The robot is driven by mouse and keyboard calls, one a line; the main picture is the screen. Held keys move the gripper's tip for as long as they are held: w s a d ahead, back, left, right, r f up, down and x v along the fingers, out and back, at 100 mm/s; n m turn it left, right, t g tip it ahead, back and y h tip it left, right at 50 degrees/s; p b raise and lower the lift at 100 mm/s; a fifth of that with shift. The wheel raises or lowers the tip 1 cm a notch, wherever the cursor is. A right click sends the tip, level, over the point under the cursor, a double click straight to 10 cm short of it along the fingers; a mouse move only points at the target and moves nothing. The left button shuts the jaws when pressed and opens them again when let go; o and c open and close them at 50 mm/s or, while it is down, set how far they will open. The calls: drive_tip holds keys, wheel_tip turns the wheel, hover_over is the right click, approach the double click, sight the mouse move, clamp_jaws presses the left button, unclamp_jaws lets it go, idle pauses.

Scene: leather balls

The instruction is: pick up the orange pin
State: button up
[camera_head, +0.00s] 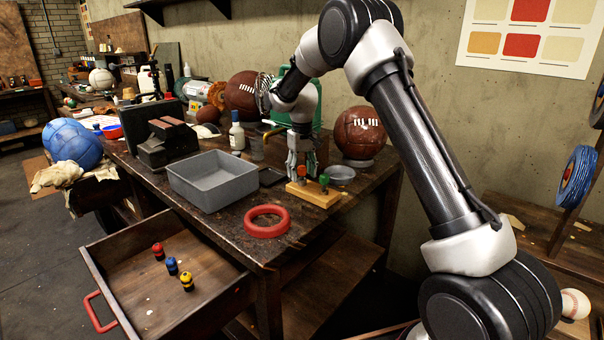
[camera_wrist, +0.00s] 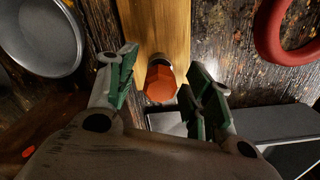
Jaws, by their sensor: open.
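The orange pin (camera_wrist: 160,84) stands in a wooden block, seen from above in the wrist view, with an orange faceted top. In the head view the orange pin (camera_head: 301,171) shows at the block's left part, just under my gripper. The wooden block (camera_head: 314,194) lies near the table's front edge, and a green pin (camera_head: 324,182) stands at its right part. My gripper (camera_wrist: 154,82) is open, with a finger on each side of the orange pin. The pin is between the fingers, apart from both as far as I can see. Its lower part is hidden.
A red ring (camera_head: 266,221) and a grey bin (camera_head: 212,180) lie left of the block. A metal dish (camera_head: 340,174) is close on its right, with a leather ball (camera_head: 360,133) behind. The open drawer (camera_head: 150,290) holds red, blue and yellow pieces.

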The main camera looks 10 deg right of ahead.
sight(302, 166)
drive_tip(key=c, duration=1.1)
drive_tip(key=shift+o, duration=0.2)
wheel_tip(302, 166, up, 10)
drive_tip(key=shift+f, duration=1.2)
